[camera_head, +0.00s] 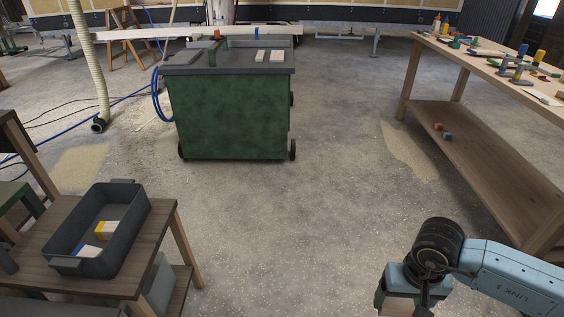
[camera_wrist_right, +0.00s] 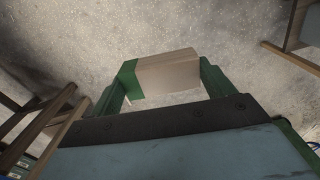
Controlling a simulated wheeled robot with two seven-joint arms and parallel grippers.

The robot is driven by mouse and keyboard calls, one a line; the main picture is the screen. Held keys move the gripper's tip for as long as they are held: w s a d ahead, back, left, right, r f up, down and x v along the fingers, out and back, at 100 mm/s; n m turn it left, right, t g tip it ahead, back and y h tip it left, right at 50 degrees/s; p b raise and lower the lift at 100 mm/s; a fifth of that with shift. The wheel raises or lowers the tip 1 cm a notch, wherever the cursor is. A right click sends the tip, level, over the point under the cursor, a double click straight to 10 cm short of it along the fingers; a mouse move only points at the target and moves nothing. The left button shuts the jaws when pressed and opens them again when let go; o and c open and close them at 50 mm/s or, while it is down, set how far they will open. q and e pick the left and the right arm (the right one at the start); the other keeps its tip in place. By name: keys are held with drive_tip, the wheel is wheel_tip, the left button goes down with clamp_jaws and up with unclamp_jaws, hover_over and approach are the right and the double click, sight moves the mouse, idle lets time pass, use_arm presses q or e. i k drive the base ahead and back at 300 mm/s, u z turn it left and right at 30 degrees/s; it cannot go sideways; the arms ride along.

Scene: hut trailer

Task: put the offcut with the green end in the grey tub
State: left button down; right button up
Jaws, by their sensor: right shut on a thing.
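The offcut with the green end (camera_wrist_right: 168,72) is a pale wooden block, seen in the right wrist view. My right gripper (camera_wrist_right: 165,82) is shut on it, with one finger by the green end and the other by the plain end. In the head view my right gripper (camera_head: 400,297) is low at the right, over the floor and far from the tub. The grey tub (camera_head: 128,232) stands on a small wooden table at the lower left. In it lie an offcut with a yellow end (camera_head: 106,230) and one with a blue end (camera_head: 88,250). My left gripper is not in view.
The small table (camera_head: 165,240) carries the tub. A green machine cabinet (camera_head: 228,115) on wheels stands in the middle back, with pale pieces (camera_head: 268,56) on top. A long workbench (camera_head: 480,62) with several tools is at the right. Open floor (camera_head: 290,215) lies between.

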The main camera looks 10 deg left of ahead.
sight(122, 215)
drive_tip(key=i, duration=1.65)
drive_tip(key=u, duration=2.9)
